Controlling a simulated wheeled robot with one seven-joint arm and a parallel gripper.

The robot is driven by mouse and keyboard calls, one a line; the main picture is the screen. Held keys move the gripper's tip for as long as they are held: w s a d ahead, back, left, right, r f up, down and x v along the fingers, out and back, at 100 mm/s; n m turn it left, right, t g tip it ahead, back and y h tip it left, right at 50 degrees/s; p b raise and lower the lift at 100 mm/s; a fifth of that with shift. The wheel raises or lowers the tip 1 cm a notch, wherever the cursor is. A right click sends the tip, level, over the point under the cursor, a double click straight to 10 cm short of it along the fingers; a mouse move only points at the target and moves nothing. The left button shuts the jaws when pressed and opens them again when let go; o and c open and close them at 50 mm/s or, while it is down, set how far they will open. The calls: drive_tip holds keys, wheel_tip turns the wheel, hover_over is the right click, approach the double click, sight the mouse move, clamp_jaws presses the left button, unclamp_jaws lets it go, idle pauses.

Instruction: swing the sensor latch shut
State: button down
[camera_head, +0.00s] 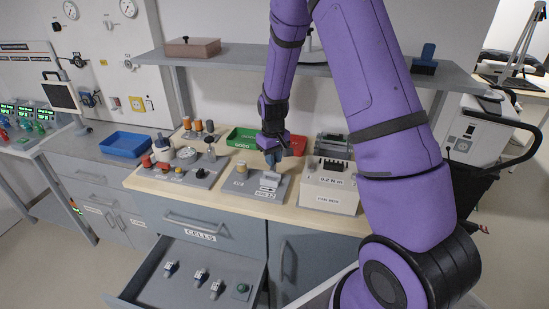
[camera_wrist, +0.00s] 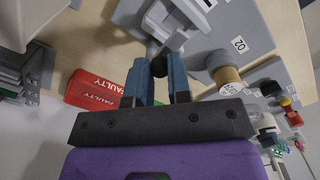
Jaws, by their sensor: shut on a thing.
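My gripper (camera_head: 270,158) reaches down over a grey sensor plate (camera_head: 242,190) on the bench. In the wrist view my gripper (camera_wrist: 159,72) has its two blue fingers shut on a small black knob (camera_wrist: 158,64), which I take to be the latch's end. The knob sits beside a light grey sensor housing (camera_wrist: 172,22) on the plate. A tan cylinder (camera_wrist: 229,80) stands on the same plate near an "O2" label (camera_wrist: 239,44). The fingers hide part of the knob, and I cannot tell the latch's exact angle.
A red "FAULTY" tray (camera_wrist: 92,90) and a green "GOOD" tray (camera_head: 238,136) lie behind the plate. A white box (camera_head: 328,190) stands close on the right. A panel with knobs (camera_head: 172,178) is on the left. An open drawer (camera_head: 190,280) holding several small parts juts out below.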

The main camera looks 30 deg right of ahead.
drive_tip(key=shift+m, duration=0.6)
drive_tip(key=shift+w+a, duration=0.1)
drive_tip(key=c, duration=1.1)
unclamp_jaws()
drive_tip(key=shift+o, duration=0.2)
drive_tip(key=shift+r, duration=0.1)
wheel_tip(320, 180, up, 11)
drive_tip(key=shift+f, duration=0.2)
